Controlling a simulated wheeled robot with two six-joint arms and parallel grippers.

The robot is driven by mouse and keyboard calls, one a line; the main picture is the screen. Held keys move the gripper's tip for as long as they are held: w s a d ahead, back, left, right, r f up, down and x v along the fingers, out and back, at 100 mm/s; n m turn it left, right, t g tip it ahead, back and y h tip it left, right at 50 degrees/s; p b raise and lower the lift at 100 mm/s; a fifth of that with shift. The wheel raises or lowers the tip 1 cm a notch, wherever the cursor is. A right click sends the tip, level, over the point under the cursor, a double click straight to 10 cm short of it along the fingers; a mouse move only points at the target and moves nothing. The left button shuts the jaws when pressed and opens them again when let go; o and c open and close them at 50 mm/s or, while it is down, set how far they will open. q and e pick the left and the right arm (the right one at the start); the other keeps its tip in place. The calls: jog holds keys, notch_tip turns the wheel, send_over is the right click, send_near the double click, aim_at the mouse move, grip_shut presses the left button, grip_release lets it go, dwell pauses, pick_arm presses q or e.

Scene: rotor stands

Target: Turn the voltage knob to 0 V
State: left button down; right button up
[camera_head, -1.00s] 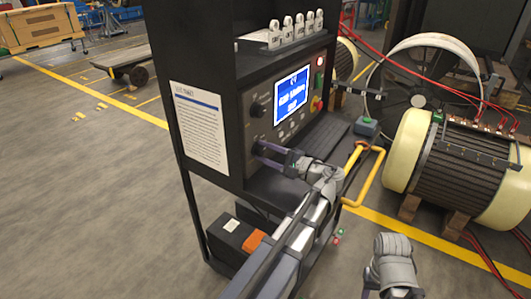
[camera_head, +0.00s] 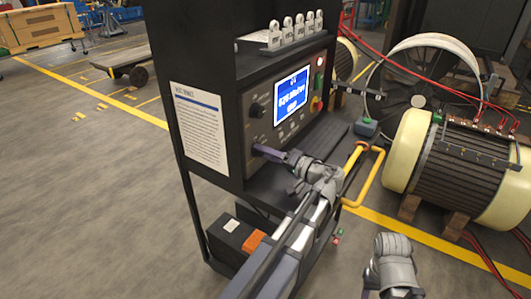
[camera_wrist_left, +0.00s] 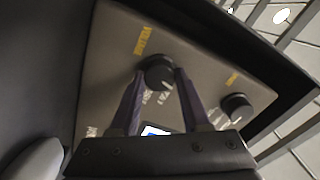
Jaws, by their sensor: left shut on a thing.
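The voltage knob (camera_wrist_left: 157,72) is a round black knob on a grey panel, beside a yellow label that seems to read "VOLTAGE" in the left wrist view. My left gripper (camera_wrist_left: 160,76) is shut on it, with one purple finger on each side. In the head view my left gripper (camera_head: 257,149) reaches the lower left of the control panel (camera_head: 252,128) and hides the knob there. The knob's pointer and exact setting cannot be made out. The lit blue display (camera_head: 292,97) shows white text too small to read surely.
A second black knob (camera_head: 257,110) sits above my gripper; a second knob also shows in the left wrist view (camera_wrist_left: 236,107). A red button (camera_head: 316,104) is right of the display. A dark ledge (camera_head: 318,140) juts out below the panel. A yellow pipe frame (camera_head: 372,178) stands to the right.

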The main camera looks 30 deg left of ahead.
pick_arm(q)
jog(key=shift+a+r+n, duration=0.1)
jog(key=shift+r+n, duration=0.05)
jog(key=shift+n, duration=1.15)
jog(key=c, duration=0.8)
grip_release()
jog(key=o, duration=0.4)
jog(key=shift+a+n, duration=0.1)
jog(key=shift+n, duration=0.2)
jog(key=shift+o, duration=0.2)
jog(key=d, duration=0.8)
jog(key=shift+s, duration=0.3)
